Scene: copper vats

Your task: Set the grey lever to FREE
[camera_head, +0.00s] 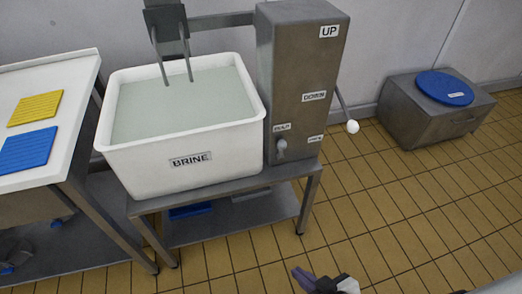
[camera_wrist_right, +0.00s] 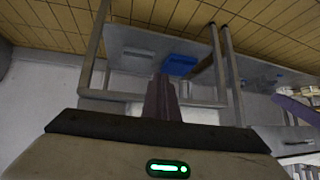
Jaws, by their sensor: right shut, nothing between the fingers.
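The grey lever (camera_head: 281,149) is a short handle low on the front of the steel cabinet (camera_head: 291,80). It stands roughly upright, below and close to the left one of two small labels. The other small label (camera_head: 315,138) is to its right; both are too small to read surely. My right gripper (camera_head: 303,279) is at the bottom of the head view, well below and in front of the lever, apart from it. In the right wrist view its fingers (camera_wrist_right: 163,84) are together and empty. The lever cannot be made out there. My left gripper is not in the head view.
A white-knobbed lever (camera_head: 352,126) sticks out on the cabinet's right, beside the UP and DOWN labels. A white BRINE vat (camera_head: 180,151) stands left of the cabinet on a steel stand (camera_head: 230,190). Tiled floor lies open in front and to the right.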

